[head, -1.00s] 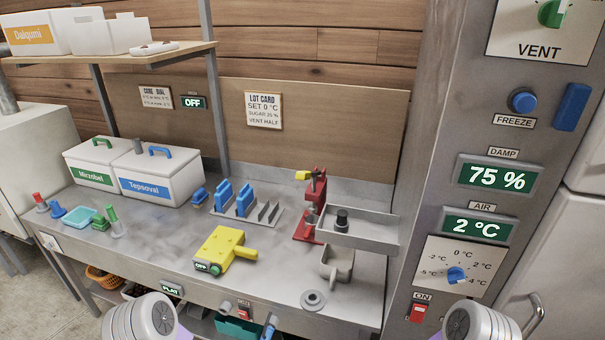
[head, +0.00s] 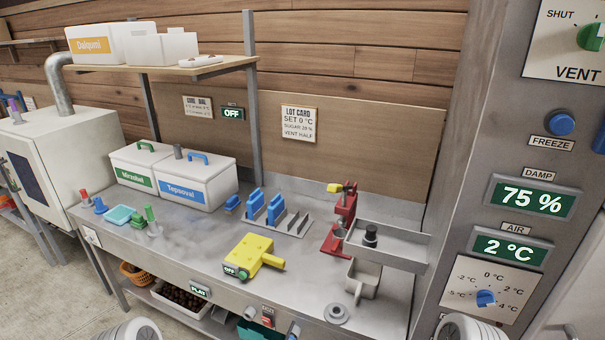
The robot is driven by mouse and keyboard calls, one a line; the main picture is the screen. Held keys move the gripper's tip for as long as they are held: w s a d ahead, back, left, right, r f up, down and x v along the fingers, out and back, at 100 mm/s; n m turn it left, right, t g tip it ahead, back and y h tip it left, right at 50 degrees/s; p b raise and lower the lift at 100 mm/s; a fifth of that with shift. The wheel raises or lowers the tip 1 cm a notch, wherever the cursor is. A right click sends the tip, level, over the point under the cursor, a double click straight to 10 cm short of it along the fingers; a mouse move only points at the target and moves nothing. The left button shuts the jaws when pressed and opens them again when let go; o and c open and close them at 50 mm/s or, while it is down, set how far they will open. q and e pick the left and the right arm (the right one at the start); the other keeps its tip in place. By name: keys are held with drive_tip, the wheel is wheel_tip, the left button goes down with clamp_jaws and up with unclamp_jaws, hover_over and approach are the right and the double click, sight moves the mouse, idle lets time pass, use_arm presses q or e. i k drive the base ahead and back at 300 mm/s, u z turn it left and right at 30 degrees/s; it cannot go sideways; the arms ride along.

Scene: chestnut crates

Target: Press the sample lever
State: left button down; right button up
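A red stand (head: 344,207) with a yellow-tipped lever (head: 334,188) stands at the right of the steel bench, behind and left of a metal shelf bracket. The lever's yellow end points left and sits near the top of the stand. No label on it can be read, so I cannot tell for certain that it is the sample lever. Neither of my grippers shows. Only rounded white parts of my arms show at the bottom edge, well in front of the bench and apart from the stand.
A steel ledge (head: 402,245) with a black knob (head: 371,234) juts out right of the stand, above a grey cup (head: 362,278). A yellow device (head: 250,254) and blue blocks in a rack (head: 290,222) lie to the left. A control column (head: 470,150) rises at right.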

sight(334, 188)
drive_tip(key=u, duration=1.75)
drive_tip(key=i, duration=1.3)
drive_tip(key=z, duration=3.25)
